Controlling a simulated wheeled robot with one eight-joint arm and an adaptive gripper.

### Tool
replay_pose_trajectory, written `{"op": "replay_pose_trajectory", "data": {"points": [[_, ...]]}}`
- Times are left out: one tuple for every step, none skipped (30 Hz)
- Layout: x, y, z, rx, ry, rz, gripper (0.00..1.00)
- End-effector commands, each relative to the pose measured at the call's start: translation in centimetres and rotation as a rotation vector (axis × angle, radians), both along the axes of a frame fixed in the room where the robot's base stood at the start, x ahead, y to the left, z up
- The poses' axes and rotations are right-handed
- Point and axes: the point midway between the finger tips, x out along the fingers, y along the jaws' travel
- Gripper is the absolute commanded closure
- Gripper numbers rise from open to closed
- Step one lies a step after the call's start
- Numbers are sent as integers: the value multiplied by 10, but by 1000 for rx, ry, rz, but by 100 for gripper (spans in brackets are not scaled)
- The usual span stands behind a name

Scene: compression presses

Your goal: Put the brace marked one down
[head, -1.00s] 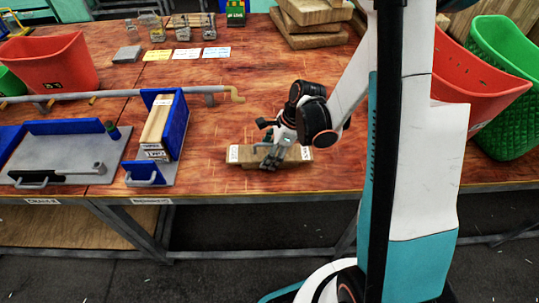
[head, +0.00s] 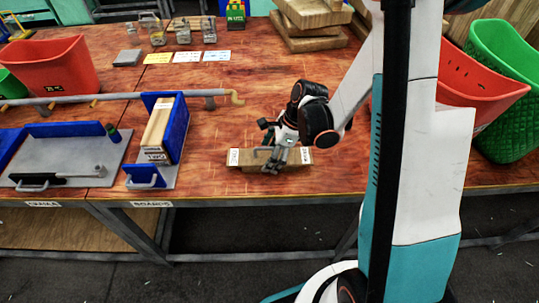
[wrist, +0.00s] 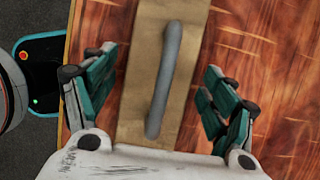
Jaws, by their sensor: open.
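A brown wooden brace (head: 240,159) with white labels at both ends lies flat on the red-brown table (head: 230,110), near its front edge. I cannot read its labels well enough to confirm a number. In the wrist view the brace (wrist: 150,100) carries a grey bar handle (wrist: 165,80) along its top. My gripper (head: 275,160) is over the brace; in the wrist view its open fingers (wrist: 160,90) stand on either side of the brace, apart from it and from the handle. The gripper hides part of the brace in the head view.
A blue holder (head: 177,128) with wooden boards stands left of the brace, beside a grey plate fixture (head: 75,160). A grey pipe (head: 75,96) runs behind. Red (head: 55,65) and green bins (head: 505,85) stand at the sides. Stacked wood blocks (head: 310,30) lie at the back.

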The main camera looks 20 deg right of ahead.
Motion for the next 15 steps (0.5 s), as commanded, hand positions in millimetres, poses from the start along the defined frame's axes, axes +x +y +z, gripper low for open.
{"op": "replay_pose_trajectory", "data": {"points": [[-2, -4, 12, 0, 0, -2, 22], [-3, -6, 18, 0, 0, -3, 22], [-4, -9, 26, 0, 0, -3, 22], [-5, -11, 32, 0, 0, -3, 22], [-5, -14, 38, 0, 0, -3, 22], [-6, -17, 46, 0, 0, -3, 22], [-7, -19, 52, 0, 0, -3, 22], [-7, -22, 57, 0, 0, -3, 22], [-9, -24, 65, 0, 0, -3, 22], [-9, -26, 70, 0, 1, -3, 22], [-10, -28, 74, 0, 1, -3, 22], [-11, -30, 80, 0, 1, -2, 22], [-11, -32, 84, 0, 1, -2, 22], [-12, -34, 87, 0, 1, -2, 22], [-12, -35, 91, 0, 1, -2, 22]]}}
